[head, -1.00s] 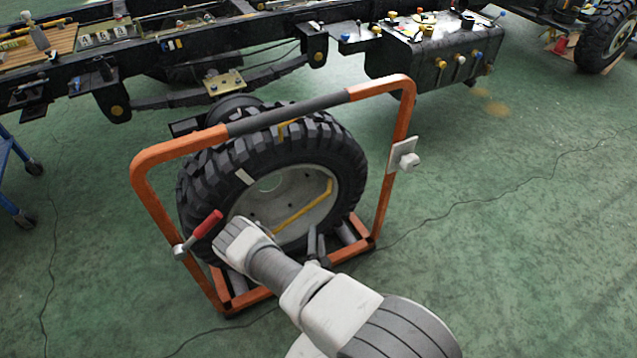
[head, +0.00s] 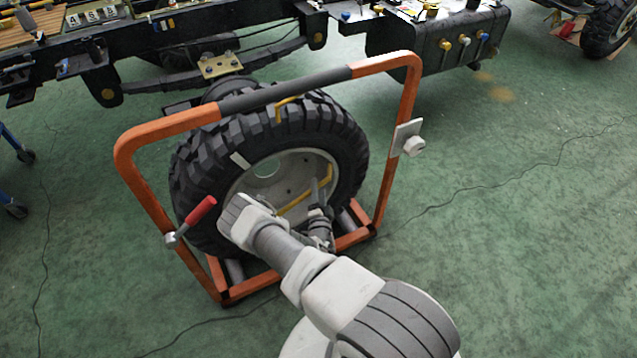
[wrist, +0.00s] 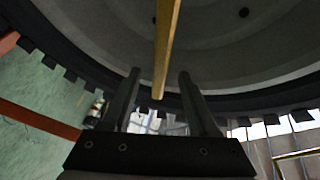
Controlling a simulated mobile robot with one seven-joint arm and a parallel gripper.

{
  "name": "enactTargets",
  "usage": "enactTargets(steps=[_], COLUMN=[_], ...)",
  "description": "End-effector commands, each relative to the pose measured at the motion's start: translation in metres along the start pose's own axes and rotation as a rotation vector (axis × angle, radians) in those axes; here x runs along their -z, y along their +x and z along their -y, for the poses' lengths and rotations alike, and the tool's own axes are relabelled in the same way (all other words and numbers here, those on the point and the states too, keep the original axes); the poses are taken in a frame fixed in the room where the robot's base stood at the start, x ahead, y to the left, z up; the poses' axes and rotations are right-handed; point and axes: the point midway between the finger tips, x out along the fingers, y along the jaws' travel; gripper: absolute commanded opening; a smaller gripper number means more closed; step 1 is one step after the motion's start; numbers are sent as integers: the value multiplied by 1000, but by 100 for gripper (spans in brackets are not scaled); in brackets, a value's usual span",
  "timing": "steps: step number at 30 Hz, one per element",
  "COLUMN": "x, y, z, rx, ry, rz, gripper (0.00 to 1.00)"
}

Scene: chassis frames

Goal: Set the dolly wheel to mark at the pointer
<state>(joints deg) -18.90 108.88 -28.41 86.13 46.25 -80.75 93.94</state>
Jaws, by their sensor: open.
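The dolly wheel (head: 300,160), a knobbly black tyre on a grey rim, stands upright inside an orange frame (head: 175,123). A pale mark (head: 240,160) sits on the tyre's upper left. A yellow pointer (head: 285,103) reaches from the frame's top bar over the tyre's top, to the right of the mark. A yellow bar (head: 295,207) crosses the rim's lower right. My gripper (head: 322,183) is in front of the lower rim, partly hidden by my arm. In the wrist view my gripper (wrist: 157,75) is open, with the yellow bar (wrist: 169,40) between its fingers; I see no grip.
A red-handled lever (head: 200,210) is on the frame's left post, close to my arm. A pale plate with a knob (head: 408,140) is on the right post. A truck chassis (head: 200,45) runs behind.

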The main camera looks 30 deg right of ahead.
Motion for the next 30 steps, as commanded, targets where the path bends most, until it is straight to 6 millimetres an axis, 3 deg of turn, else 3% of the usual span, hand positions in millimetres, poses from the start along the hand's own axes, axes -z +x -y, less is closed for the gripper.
enactTargets(steps=[3,9,20,30], x=[-1,0,0,0], y=[22,44,50,49], z=[-2,-2,0,0], rx=[2,-1,-1,-1], ry=[1,0,0,0], rz=[-1,0,0,0], gripper=[60,60,60,0])
